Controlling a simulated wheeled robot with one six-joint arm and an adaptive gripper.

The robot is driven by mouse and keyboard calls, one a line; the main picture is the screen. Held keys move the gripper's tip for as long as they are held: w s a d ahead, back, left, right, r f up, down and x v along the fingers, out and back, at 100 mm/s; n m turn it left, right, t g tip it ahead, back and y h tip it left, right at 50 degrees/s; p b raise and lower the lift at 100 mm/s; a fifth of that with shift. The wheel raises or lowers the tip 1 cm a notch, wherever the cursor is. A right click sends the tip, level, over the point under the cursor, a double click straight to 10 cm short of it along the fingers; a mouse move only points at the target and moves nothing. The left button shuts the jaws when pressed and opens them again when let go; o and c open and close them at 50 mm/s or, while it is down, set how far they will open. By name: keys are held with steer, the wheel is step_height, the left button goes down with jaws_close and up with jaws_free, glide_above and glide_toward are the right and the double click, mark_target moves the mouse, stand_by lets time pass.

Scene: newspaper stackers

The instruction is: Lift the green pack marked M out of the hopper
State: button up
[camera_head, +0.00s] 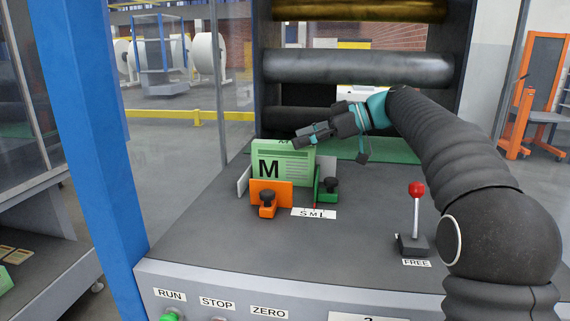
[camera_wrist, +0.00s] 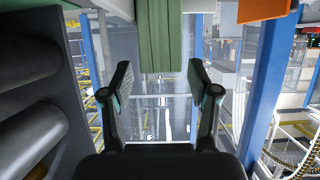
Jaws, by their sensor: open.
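The green pack (camera_head: 283,163) marked with a black M stands upright in the hopper, between an orange front plate (camera_head: 279,189), a grey side plate (camera_head: 243,180) and a green side plate (camera_head: 319,186). Its lower front is hidden behind the orange plate. My gripper (camera_head: 302,138) is at the pack's top edge, toward its right side. In the wrist view, my gripper (camera_wrist: 160,72) is open, and the pack (camera_wrist: 161,35) shows at the top centre, in line with the gap between the fingers. I cannot tell whether the fingers touch it.
A red-knobbed lever (camera_head: 416,205) marked FREE stands at the right of the grey deck (camera_head: 350,245). Dark knobs (camera_head: 267,197) sit by the plates, with an S M L label (camera_head: 314,213) nearby. Grey rollers (camera_head: 355,67) lie behind. A blue post (camera_head: 93,120) stands at left.

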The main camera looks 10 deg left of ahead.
mark_target(286, 142)
steer(key=shift+x, duration=2.6)
steer(key=shift+r, duration=0.15)
jaws_close()
